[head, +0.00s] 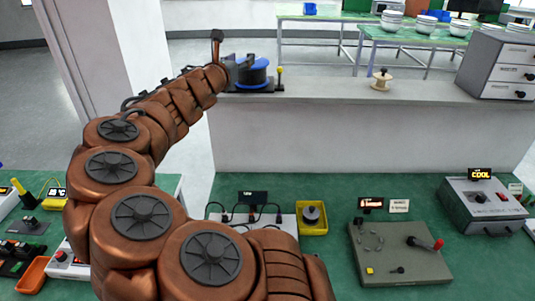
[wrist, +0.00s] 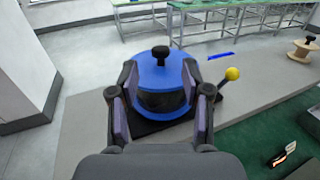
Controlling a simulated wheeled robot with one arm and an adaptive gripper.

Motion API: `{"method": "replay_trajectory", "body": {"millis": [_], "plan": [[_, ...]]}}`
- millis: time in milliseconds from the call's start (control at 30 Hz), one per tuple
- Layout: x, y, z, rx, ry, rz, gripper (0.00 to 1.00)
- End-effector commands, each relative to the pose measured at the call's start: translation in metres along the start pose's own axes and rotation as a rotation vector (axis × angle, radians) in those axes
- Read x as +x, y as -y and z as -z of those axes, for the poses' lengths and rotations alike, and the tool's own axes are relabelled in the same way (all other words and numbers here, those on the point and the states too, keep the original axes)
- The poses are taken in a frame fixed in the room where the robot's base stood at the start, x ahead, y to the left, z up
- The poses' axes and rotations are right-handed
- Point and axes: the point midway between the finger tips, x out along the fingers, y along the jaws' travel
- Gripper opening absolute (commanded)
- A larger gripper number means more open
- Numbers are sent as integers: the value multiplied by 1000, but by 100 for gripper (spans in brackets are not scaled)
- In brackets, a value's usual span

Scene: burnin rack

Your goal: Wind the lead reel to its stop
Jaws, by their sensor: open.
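The lead reel shows in the wrist view as a blue disc (wrist: 160,72) with an upright black knob (wrist: 160,53) on its top, over a dark drum. It stands on a dark base on the grey ledge. In the head view the reel (head: 257,72) is at the upper middle, partly hidden by my gripper (head: 236,72). In the wrist view my open gripper (wrist: 159,68) has one finger at each side of the reel. I cannot tell whether the fingers touch it. A lever with a yellow ball (wrist: 232,74) rises at the base's right.
A wooden spool (head: 381,80) and a grey drawer cabinet (head: 497,64) stand further right on the ledge (head: 330,90). Below, the green bench (head: 335,195) holds a grey plate (head: 398,254) with a red-ended handle, a yellow tray (head: 313,229) and a grey box (head: 483,205).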

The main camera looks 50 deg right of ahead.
Motion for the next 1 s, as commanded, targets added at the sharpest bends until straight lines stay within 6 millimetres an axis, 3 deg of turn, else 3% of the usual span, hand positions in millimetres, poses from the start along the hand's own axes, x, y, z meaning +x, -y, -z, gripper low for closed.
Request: {"method": "replay_trajectory", "body": {"millis": [467, 1000], "plan": [[-39, 60, 1, 453, -54, 144, 48], [-84, 113, 49, 899, -179, 333, 48]]}}
